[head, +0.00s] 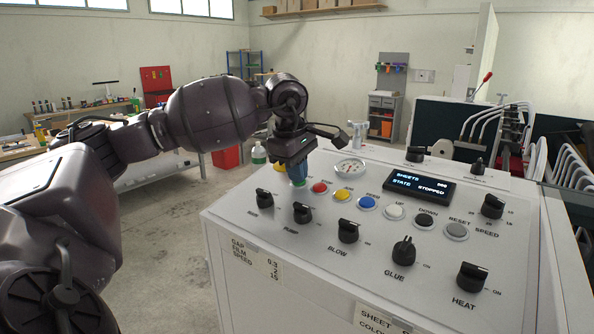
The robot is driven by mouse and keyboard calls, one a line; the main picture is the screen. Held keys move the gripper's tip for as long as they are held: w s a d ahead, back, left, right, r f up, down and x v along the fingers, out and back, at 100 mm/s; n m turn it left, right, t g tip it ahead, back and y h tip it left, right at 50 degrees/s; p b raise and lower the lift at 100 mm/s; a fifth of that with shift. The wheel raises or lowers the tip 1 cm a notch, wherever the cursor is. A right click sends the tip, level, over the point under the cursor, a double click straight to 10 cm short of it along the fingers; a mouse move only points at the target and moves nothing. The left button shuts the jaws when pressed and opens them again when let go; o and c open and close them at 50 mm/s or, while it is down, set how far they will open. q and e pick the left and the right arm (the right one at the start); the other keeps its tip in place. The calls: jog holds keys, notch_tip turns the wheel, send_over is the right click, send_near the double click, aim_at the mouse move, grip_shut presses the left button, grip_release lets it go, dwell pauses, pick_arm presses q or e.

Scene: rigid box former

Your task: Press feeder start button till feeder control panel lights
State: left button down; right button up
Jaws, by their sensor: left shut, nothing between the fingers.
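The feeder control panel (300,232) is the sloped white top of a cabinet, with a row of round buttons. Its display (420,186) is lit and reads "SHEETS 000" and "STATE STOPPED". My left gripper (298,181) is shut and empty, pointing down at the left end of the button row, just left of the red button (319,187). Its bluish-green tip hides the panel spot below it; I cannot tell whether it touches a button there. Yellow (343,195), blue (367,203) and white (395,211) buttons follow to the right. My right gripper is not in view.
Black knobs stand along the panel's front, including BLOW (348,231), GLUE (403,251) and HEAT (471,278). A round gauge (350,168) sits behind the buttons. Machinery with curved white tubes (500,125) stands at the back right. Open floor lies left of the cabinet.

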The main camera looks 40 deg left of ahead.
pick_arm(q)
jog(key=shift+f+b, duration=0.5)
jog(key=shift+f, duration=0.4)
jog(key=shift+d, duration=0.1)
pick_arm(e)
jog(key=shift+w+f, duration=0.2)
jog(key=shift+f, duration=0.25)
pick_arm(q)
jog(key=shift+f, duration=0.1)
jog(key=shift+r, duration=0.5)
jog(key=p+v, duration=0.2)
jog(key=v, duration=0.2)
jog(key=shift+r+p, duration=0.4)
jog(key=shift+r, duration=0.05)
jog(key=b+v, duration=0.1)
jog(key=v, duration=0.8)
jog(key=shift+r, duration=0.25)
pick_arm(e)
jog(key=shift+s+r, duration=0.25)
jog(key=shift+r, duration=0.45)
